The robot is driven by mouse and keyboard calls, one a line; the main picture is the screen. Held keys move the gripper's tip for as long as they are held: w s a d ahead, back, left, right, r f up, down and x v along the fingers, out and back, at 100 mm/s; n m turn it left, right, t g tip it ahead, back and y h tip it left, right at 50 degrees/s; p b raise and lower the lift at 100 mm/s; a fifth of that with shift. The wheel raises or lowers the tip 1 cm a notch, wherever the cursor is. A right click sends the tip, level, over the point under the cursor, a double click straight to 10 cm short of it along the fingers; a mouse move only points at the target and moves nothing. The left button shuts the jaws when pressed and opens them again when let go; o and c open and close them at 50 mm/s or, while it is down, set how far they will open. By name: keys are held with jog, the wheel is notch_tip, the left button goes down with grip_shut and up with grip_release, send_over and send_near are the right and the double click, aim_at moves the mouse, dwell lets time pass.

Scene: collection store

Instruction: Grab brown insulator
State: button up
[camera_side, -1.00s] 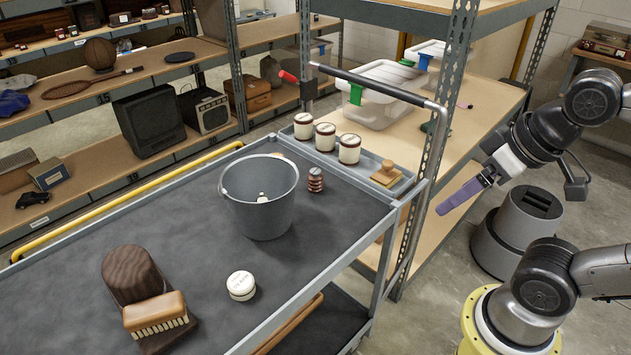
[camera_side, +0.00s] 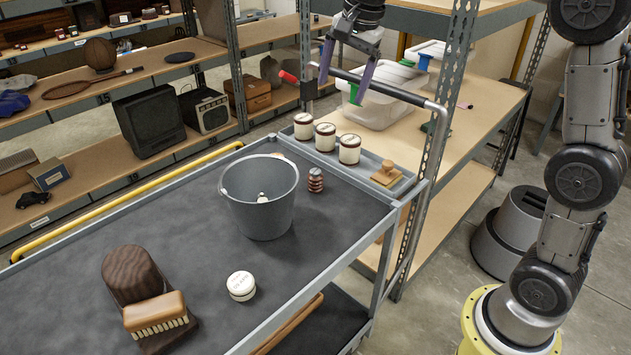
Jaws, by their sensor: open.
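The brown insulator (camera_side: 315,180) is a small ribbed, reddish-brown piece. It stands upright on the dark cart top, just right of the grey bucket (camera_side: 259,206). My gripper (camera_side: 341,88) is open and empty, with two purple fingers pointing down. In the picture it is well above the insulator and a little to its right, over the jars. The insulator shows fully and nothing touches it.
A tray (camera_side: 404,183) at the cart's far edge holds several white jars (camera_side: 325,137) and a wooden stamp (camera_side: 385,173). A shelf post (camera_side: 447,110) stands at right.

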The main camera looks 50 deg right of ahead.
jog(key=w+d+f+m+g, duration=0.1)
jog(key=w+d+f, duration=0.1)
jog(key=w+f, duration=0.4)
jog(key=g, duration=0.1)
send_near(316, 171)
jog(key=shift+m+g, duration=0.5)
jog(key=shift+g, duration=0.1)
jog(key=f, duration=0.6)
jog(key=shift+w+d+f, duration=0.15)
jog(key=shift+d, duration=0.15)
jog(key=shift+w+a+f, duration=0.1)
jog(key=shift+w+f, duration=0.1)
jog(key=shift+f, duration=1.4)
jog(key=shift+w+f, duration=0.2)
jog(key=shift+f, duration=1.35)
grip_shut()
